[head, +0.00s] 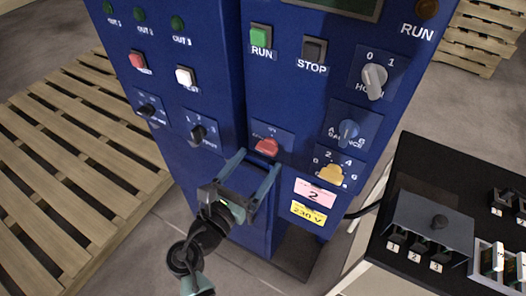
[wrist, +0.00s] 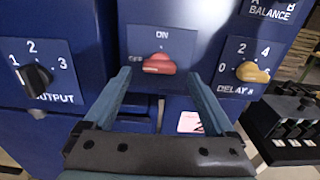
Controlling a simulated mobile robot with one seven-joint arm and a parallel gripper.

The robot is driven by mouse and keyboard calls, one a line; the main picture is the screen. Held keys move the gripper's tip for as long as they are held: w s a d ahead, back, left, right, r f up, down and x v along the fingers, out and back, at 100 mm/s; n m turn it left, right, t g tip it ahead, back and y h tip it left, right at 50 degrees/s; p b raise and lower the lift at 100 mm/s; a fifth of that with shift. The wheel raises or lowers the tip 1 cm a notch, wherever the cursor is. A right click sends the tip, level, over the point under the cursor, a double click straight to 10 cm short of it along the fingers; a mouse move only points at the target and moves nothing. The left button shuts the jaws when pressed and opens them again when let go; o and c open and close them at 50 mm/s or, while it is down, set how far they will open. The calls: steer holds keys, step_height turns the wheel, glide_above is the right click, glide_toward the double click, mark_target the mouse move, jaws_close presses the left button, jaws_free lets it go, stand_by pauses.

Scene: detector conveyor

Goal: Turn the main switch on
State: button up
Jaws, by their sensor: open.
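The main switch is a red rotary knob (head: 266,147) low on the front of the right blue cabinet. In the wrist view the red knob (wrist: 159,64) sits on a blue plate with ON above it and a partly covered OFF at its left. The knob lies roughly crosswise, its left end at OFF. My gripper (head: 259,160) is open and empty, pointed at the cabinet just below the knob. In the wrist view my gripper (wrist: 158,76) has one finger on each side of the knob; I cannot tell whether either touches it.
A yellow DELAY knob (wrist: 253,72) is close right of the switch, and a black OUTPUT knob (wrist: 37,77) is on the left cabinet. Above are a green RUN button (head: 261,38) and a STOP button (head: 314,49). A black-topped bench (head: 412,169) stands at right; a wooden pallet (head: 75,160) lies left.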

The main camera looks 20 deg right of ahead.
mark_target(264, 152)
steer(key=shift+x, duration=1.8)
steer(key=c, duration=1.4)
